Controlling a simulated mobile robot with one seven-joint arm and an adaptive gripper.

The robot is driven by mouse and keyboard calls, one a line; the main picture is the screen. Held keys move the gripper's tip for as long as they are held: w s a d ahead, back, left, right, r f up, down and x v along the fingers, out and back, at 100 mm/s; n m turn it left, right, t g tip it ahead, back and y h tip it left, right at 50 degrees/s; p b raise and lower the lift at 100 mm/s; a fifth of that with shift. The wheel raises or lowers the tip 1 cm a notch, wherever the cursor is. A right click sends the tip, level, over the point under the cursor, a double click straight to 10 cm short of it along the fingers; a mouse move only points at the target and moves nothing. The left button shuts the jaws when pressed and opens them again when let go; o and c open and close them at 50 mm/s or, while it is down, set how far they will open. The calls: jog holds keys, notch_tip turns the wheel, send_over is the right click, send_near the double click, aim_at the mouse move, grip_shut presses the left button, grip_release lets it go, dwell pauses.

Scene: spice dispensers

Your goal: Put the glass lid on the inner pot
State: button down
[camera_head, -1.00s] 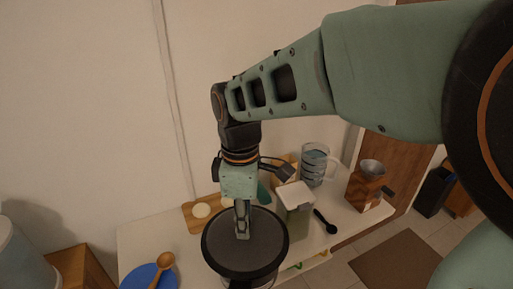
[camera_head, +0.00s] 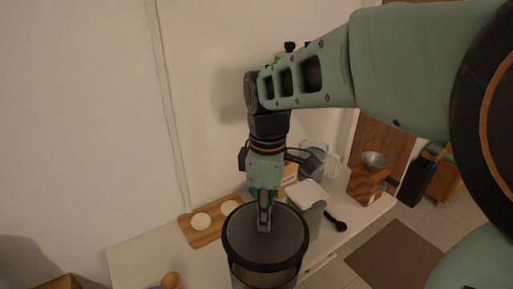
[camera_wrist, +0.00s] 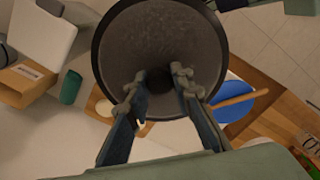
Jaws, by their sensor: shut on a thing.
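The glass lid (camera_head: 292,236) is a dark round disc with a black rim. It also shows large in the wrist view (camera_wrist: 165,38). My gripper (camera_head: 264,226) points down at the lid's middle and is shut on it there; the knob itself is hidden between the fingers. In the wrist view the two fingers (camera_wrist: 158,80) come together over the lid's centre. Below the lid in the head view is a round pot-like body (camera_head: 262,281), which looks like the inner pot. I cannot tell whether the lid touches its rim.
A wooden board (camera_head: 201,232) with pale round slices lies left of the lid. A white-lidded container (camera_head: 308,196) stands close on the right, with a black spoon (camera_head: 336,223) beyond it. A clear jug (camera_head: 312,160) and a wooden grinder-like box (camera_head: 367,183) stand farther back.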

aim_at(265, 233)
jog(key=shift+w+f, duration=0.15)
jog(key=shift+w, duration=0.05)
jog(key=shift+f+b, duration=0.1)
jog(key=shift+b, duration=0.2)
notch_tip(265, 233, down, 6)
jog(key=b, duration=0.5)
jog(key=shift+f, duration=0.25)
jog(key=shift+f+b, duration=0.65)
jog(key=c, duration=1.6)
grip_release()
